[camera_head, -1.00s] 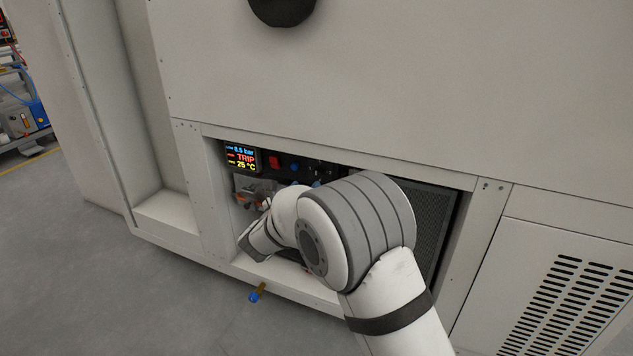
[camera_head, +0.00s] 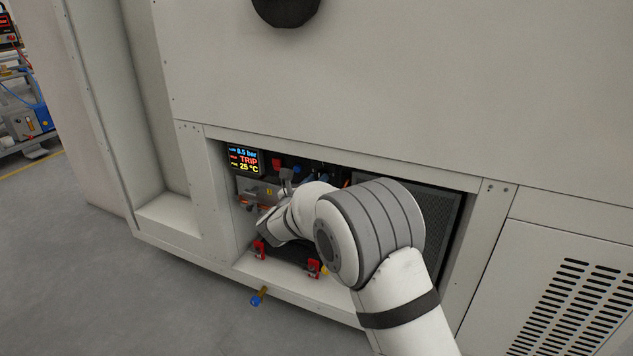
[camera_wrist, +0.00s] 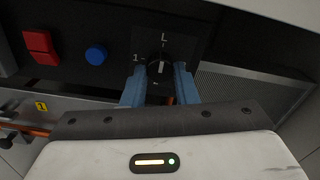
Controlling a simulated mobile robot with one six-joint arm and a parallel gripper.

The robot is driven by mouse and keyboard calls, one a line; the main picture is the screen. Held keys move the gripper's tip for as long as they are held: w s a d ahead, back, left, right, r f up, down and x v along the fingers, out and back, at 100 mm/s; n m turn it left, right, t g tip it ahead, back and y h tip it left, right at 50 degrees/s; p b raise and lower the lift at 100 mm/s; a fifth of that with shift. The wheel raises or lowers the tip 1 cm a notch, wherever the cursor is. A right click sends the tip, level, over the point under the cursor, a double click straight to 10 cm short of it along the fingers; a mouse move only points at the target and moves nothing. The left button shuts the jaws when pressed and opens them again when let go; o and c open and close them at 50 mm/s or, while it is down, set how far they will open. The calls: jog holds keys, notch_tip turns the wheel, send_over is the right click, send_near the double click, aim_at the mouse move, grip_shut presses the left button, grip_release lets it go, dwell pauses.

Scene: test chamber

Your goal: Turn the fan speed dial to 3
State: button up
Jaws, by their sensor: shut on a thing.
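The fan speed dial (camera_wrist: 160,66) is a small black knob with a white pointer mark, on a dark panel in the wrist view. A white "L" stands above it and a "1" to its left; a marking below is partly hidden. My gripper (camera_wrist: 158,76) has its two blue fingers on either side of the knob, shut on it. The pointer line looks close to vertical; I cannot tell which end points.
A red switch (camera_wrist: 40,46) and a blue button (camera_wrist: 96,54) sit left of the dial. A display (camera_head: 243,160) shows bar, TRIP and 25 °C. The recess frame surrounds my arm. Red clips (camera_head: 313,268) lie below it, and a blue-tipped valve (camera_head: 258,297) sticks out in front.

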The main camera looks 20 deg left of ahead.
jog(key=c, duration=0.4)
